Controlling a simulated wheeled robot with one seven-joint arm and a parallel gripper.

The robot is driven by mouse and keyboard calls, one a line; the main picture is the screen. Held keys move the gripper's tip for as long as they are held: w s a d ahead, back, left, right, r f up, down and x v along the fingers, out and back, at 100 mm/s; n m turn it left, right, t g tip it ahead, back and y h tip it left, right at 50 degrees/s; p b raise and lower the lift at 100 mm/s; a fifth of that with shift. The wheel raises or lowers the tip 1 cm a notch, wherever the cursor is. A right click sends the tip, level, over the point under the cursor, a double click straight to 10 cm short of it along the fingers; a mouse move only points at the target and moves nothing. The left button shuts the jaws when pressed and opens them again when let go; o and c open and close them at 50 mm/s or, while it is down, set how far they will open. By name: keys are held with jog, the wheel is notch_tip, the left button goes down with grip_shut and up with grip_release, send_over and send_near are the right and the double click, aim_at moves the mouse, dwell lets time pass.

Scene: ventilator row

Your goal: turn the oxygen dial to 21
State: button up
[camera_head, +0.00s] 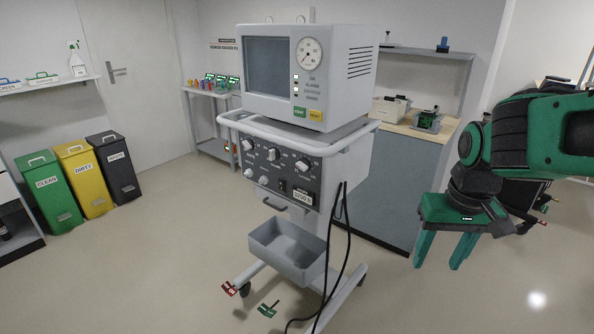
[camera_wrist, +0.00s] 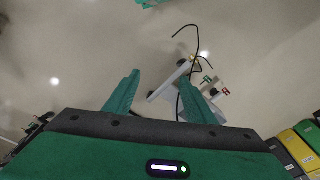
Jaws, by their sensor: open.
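The white ventilator (camera_head: 312,105) stands on a wheeled cart in the middle of the head view. Its dark lower panel (camera_head: 283,172) carries several white dials, including a left one (camera_head: 248,145), a middle one (camera_head: 273,154) and a right one (camera_head: 303,164). Their labels are too small to read, so I cannot tell which is the oxygen dial or its setting. My gripper (camera_head: 440,262) is open and empty, pointing down, to the right of the ventilator and well apart from it. In the wrist view my gripper (camera_wrist: 160,80) shows two spread fingers, with the cart's base beyond.
A white rail (camera_head: 290,148) runs around the ventilator above the dials. Black cables (camera_head: 340,235) hang at its right side, and a grey bin (camera_head: 287,250) sits below. A counter (camera_head: 400,130) stands behind. Green, yellow and black bins (camera_head: 82,180) stand left.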

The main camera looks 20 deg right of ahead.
jog(key=w+a+n+t, duration=0.3)
jog(key=w+a, duration=0.6)
jog(key=w, duration=0.4)
jog(key=w+d+f+m+h, duration=0.1)
jog(key=w+f+m+h, duration=0.15)
jog(key=w, duration=0.35)
jog(key=w+d+f+m+h, duration=0.1)
jog(key=w+m, duration=0.2)
jog(key=w, duration=0.4)
jog(key=m+t+h, duration=0.6)
jog(key=m+h, duration=0.2)
jog(key=h, duration=0.3)
send_near(300, 167)
jog(key=shift+n, duration=0.25)
jog(key=x, duration=0.9)
